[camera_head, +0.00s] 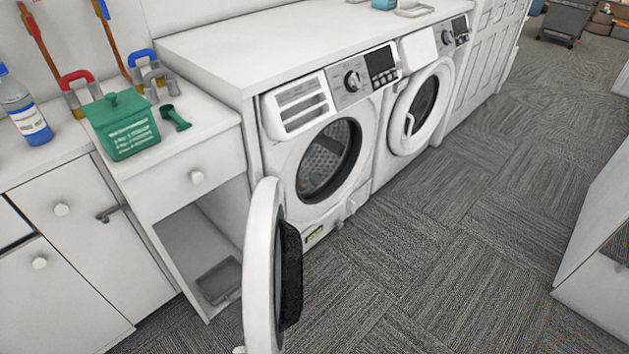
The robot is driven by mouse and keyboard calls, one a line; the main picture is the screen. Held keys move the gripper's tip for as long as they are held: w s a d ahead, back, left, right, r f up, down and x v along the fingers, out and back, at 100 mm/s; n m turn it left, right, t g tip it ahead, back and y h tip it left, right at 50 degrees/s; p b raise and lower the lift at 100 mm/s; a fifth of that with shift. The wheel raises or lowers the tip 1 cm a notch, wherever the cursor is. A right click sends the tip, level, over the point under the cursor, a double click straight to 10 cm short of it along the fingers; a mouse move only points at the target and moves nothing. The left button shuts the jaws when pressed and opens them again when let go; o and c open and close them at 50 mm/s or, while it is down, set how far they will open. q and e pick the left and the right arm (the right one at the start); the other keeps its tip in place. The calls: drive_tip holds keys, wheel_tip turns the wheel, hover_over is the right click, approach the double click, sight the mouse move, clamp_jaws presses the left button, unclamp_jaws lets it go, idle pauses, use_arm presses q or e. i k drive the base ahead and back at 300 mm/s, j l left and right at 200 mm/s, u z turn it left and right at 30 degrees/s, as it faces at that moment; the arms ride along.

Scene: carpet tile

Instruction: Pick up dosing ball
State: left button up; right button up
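No round ball can be made out clearly. A small dark green scoop-like item (175,117), possibly the dosing ball, lies on the white counter at the left. A green box with a knobbed lid (126,128) and white lettering stands just left of it. Neither of my grippers shows in this view.
The left washer (322,150) has its round door (264,270) swung wide open into the room. A blue-labelled bottle (27,112) stands on the left counter. Carpet (440,250) in front is clear.

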sight(315, 179)
drive_tip(key=i+l+u, duration=0.15)
drive_tip(key=u, duration=0.8)
drive_tip(key=i+l+u, duration=0.2)
drive_tip(key=l+u, duration=0.15)
drive_tip(key=l, duration=0.35)
drive_tip(key=i+l+u, duration=0.15)
drive_tip(key=l+u, duration=0.15)
drive_tip(key=l, duration=0.4)
drive_tip(key=l+u, duration=0.35)
drive_tip(key=l, duration=0.4)
drive_tip(key=i, duration=0.05)
